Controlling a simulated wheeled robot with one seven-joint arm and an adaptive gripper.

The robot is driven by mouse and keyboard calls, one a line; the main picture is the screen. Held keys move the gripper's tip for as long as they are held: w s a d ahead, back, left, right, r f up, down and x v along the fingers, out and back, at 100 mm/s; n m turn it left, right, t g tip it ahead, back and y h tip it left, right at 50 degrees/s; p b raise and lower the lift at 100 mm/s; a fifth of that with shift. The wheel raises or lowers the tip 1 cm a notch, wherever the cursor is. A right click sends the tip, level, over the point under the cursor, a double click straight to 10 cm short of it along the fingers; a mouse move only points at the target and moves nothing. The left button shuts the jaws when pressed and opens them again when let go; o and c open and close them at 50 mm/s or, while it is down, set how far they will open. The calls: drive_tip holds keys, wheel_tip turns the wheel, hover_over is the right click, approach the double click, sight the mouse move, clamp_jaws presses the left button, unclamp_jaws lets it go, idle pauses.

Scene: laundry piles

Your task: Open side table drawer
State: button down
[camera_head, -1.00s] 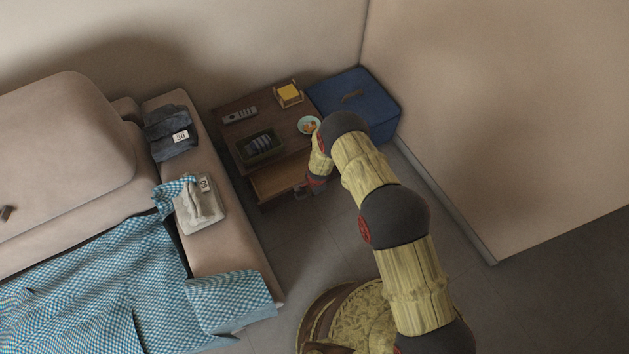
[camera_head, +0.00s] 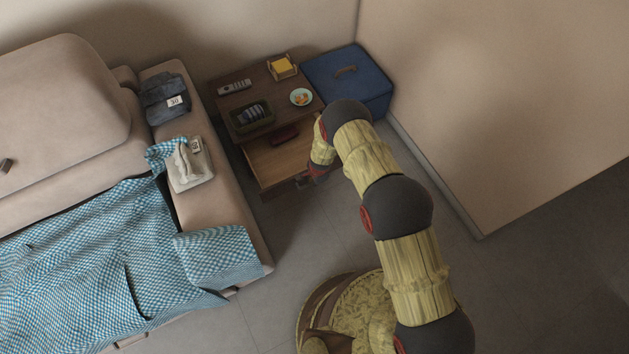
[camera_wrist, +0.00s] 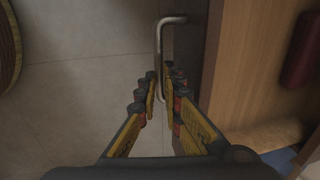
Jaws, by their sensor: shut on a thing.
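The wooden side table (camera_head: 222,109) stands beside the sofa. Its drawer (camera_head: 280,163) is pulled well out toward the front, and its inside shows. A dark red object (camera_head: 285,135) lies in the drawer near the back; it also shows in the wrist view (camera_wrist: 301,50). In the wrist view the metal bar handle (camera_wrist: 173,20) stands off the dark drawer front (camera_wrist: 190,75). My gripper (camera_wrist: 162,88) has its fingers on either side of the handle and is shut on it. In the head view my gripper (camera_head: 307,180) is small at the drawer front, partly hidden by my arm.
On the tabletop are a remote (camera_head: 235,87), a dark tray with rolled items (camera_head: 251,115), a yellow block in a holder (camera_head: 282,66) and a small bowl (camera_head: 301,97). A blue box (camera_head: 347,80) stands to the right.

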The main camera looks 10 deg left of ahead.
drive_tip(key=c, duration=2.2)
unclamp_jaws()
drive_tip(key=r, duration=0.4)
drive_tip(key=s+d+r, duration=0.1)
drive_tip(key=r, duration=0.6)
drive_tip(key=shift+s+d+r, duration=0.2)
drive_tip(key=shift+s+r, duration=0.15)
drive_tip(key=shift+s, duration=0.05)
